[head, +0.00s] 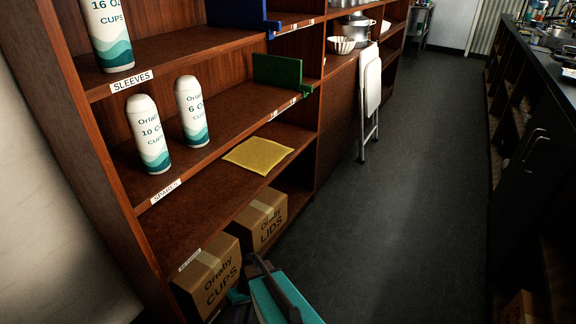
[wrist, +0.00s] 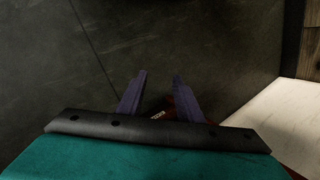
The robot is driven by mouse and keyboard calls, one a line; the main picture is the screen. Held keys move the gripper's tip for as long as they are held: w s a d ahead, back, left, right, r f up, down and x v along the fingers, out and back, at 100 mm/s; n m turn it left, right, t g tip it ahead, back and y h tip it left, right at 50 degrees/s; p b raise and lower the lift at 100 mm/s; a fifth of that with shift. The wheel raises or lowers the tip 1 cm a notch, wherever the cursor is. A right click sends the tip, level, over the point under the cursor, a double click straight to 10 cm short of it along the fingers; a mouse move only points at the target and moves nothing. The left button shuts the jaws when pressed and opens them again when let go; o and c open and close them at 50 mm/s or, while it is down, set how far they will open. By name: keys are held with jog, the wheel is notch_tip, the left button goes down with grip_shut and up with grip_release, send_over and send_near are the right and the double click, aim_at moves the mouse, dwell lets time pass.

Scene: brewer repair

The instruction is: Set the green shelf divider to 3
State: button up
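The green shelf divider (head: 278,71) stands upright at the right part of the middle shelf in the head view. A small green tab on it reaches over the shelf's front edge, near small labels too small to read. My arm's teal end shows low in the head view, beside the cardboard boxes and well below the divider; its fingers cannot be made out there. In the wrist view my gripper (wrist: 155,95) has its two purple fingers apart with nothing between them, over the dark floor. The divider is not in the wrist view.
Cup sleeves (head: 149,134) stand on the shelves at left. A yellow cloth (head: 258,155) lies on the shelf below the divider. Cardboard boxes (head: 210,276) fill the bottom. A blue divider (head: 240,14) is above. A folded white stool (head: 370,85) leans at right. The aisle floor (head: 410,200) is clear.

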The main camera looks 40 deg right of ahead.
jog(key=s+a+f+g+h, duration=0.1)
jog(key=s+a+f+h, duration=0.1)
jog(key=s, duration=0.6)
jog(key=s+a+f+n+g+h, duration=0.1)
jog(key=s+a+h, duration=0.2)
jog(key=s, duration=0.6)
jog(key=shift+a+f+g, duration=0.3)
jog(key=shift+a+f, duration=0.1)
jog(key=shift+a, duration=0.05)
jog(key=shift+s, duration=0.15)
